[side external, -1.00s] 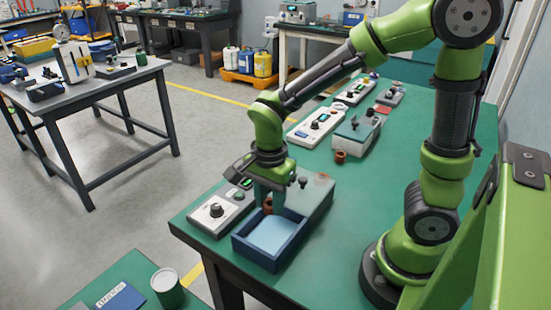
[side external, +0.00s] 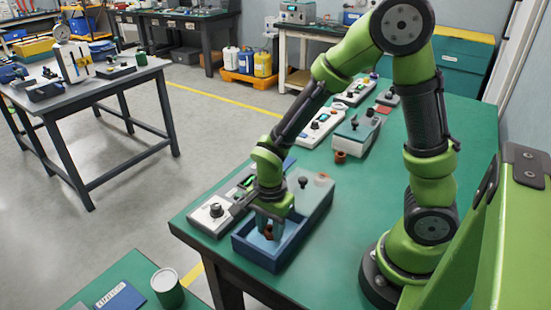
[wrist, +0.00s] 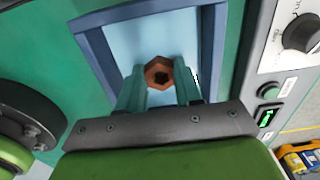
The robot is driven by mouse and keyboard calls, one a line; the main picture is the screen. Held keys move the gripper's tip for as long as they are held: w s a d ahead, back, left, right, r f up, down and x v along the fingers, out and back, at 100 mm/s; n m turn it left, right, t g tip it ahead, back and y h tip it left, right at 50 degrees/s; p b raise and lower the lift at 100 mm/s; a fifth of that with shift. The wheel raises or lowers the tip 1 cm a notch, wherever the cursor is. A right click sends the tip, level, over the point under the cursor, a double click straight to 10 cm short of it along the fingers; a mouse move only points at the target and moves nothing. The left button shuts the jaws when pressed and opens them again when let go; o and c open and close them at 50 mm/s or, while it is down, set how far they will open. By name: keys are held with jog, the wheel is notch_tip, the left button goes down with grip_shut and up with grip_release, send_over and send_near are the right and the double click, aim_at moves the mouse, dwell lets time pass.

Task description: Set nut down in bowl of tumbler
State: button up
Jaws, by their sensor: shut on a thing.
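A brown hexagonal nut (wrist: 150,77) with a central hole is between my two green fingers in the wrist view. My gripper (wrist: 160,73) is shut on it. In the side view the nut (side external: 268,233) shows small and partly covered by my gripper (side external: 269,226). Beneath is an open-topped box with dark blue walls (side external: 257,255) and a light blue floor, joined to a grey-green housing; I take it for the tumbler's bowl. The nut is low within the box's outline; whether it touches the floor I cannot tell.
The grey-green housing (side external: 314,200) with a black knob stands directly behind the box. A control panel with a dial (side external: 213,212) lies close on the left. A small brown piece (side external: 340,157) and more instruments stand farther back. The green table (side external: 335,250) is clear at right.

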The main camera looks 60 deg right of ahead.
jog(key=o, duration=1.1)
jog(key=shift+r, duration=0.1)
jog(key=shift+s+d+r+n+t+y, duration=0.4)
jog(key=shift+s+r+n+t, duration=0.65)
jog(key=shift+r+n, duration=1.95)
jog(key=shift+s+d+r+n+t+y, duration=0.45)
jog(key=shift+r+n+t, duration=1.05)
jog(key=shift+r, duration=2.75)
jog(key=shift+s+d+r+n+t+y, duration=0.15)
jog(key=shift+s+d+r+n+t, duration=0.65)
jog(key=shift+r+n, duration=2.3)
jog(key=shift+s+a+r+m+t, duration=0.25)
jog(key=shift+s+a+r+m, duration=0.15)
jog(key=shift+r+m, duration=0.2)
